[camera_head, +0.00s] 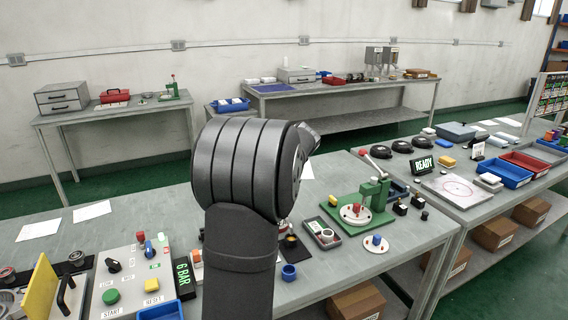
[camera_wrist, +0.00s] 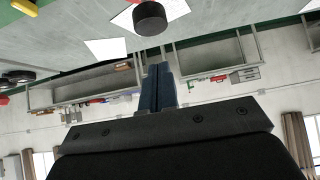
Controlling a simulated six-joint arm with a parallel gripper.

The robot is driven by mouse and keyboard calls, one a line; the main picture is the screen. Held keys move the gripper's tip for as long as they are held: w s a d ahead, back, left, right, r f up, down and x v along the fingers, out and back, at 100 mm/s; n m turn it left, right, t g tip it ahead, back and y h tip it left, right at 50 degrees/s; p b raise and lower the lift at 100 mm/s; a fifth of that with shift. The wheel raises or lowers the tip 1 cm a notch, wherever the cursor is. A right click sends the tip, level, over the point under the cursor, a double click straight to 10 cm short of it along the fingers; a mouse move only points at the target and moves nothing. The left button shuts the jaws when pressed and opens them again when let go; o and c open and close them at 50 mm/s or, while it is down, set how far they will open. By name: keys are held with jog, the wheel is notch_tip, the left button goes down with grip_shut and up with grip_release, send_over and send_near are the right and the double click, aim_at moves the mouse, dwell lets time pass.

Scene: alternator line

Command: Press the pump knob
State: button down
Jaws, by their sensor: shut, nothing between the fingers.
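My gripper (camera_wrist: 158,88) is shut and empty in the wrist view, its two dark fingers side by side. In the head view my own arm hides it. A black round knob-like cylinder (camera_wrist: 150,18) shows beyond the fingertips in the wrist view, apart from them; I cannot tell whether it is the pump knob. In the head view a grey control panel (camera_head: 128,276) at the lower left carries a black knob (camera_head: 113,265), a green button (camera_head: 111,297), and red and blue parts. A dark display (camera_head: 183,278) reading "6 BAR" stands beside it.
A green press (camera_head: 376,193) with a red-tipped lever stands right of my arm. A small tray (camera_head: 321,233) and a blue cup (camera_head: 289,272) lie nearer. A yellow plate (camera_head: 41,287) stands at the far left. The bench (camera_head: 150,213) is fairly clear behind the panel.

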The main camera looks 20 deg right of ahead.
jog(key=f, duration=0.3)
jog(key=shift+w+f, duration=0.3)
jog(key=shift+f, duration=0.5)
jog(key=shift+s+f, duration=0.1)
jog(key=shift+f, duration=1.75)
